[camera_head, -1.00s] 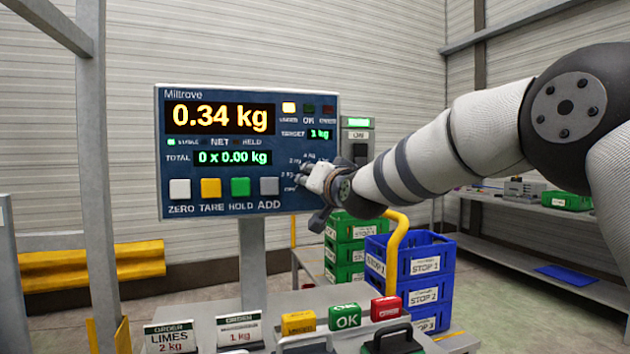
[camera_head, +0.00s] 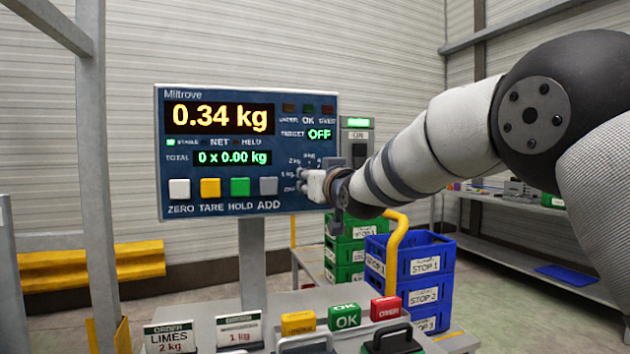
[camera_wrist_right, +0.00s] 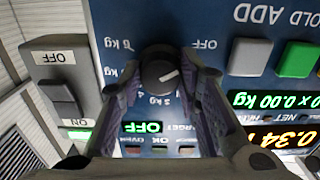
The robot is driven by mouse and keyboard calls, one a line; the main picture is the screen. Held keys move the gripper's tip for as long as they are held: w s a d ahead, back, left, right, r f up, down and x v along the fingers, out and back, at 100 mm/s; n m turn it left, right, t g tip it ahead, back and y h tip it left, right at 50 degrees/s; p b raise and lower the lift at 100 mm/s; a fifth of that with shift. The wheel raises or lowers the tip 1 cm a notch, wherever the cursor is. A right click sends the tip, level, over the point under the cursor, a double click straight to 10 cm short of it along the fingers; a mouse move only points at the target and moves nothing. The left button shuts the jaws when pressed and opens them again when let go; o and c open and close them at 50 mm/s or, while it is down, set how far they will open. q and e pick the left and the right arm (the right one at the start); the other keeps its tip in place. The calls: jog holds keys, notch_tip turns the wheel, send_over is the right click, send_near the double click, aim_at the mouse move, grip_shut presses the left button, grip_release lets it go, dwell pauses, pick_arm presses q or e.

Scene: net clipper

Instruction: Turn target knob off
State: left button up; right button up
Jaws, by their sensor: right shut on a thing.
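The target knob (camera_wrist_right: 160,76) is dark and round with a white pointer line, on the blue scale panel (camera_head: 290,110). In the right wrist view, which is upside down, the line points toward the side with the OFF label (camera_wrist_right: 204,44). My right gripper (camera_head: 307,184) has its fingers on both sides of the knob and is shut on it. In the head view the gripper hides the knob. The target display (camera_head: 320,134) reads OFF in green. My left gripper is not in view.
Coloured buttons (camera_head: 210,188) line the panel's lower edge, left of my gripper. A grey switch box (camera_wrist_right: 60,85) stands close beside the panel. Below are blue crates (camera_head: 425,262), green crates (camera_head: 345,252) and a red block (camera_head: 385,309) on the bench.

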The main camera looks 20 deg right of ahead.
jog(key=shift+r, duration=0.35)
jog(key=o, duration=0.9)
jog(key=shift+o, duration=1.2)
jog(key=shift+f, duration=0.2)
jog(key=s, duration=0.7)
jog(key=shift+s+d, duration=0.15)
jog(key=shift+s, duration=0.05)
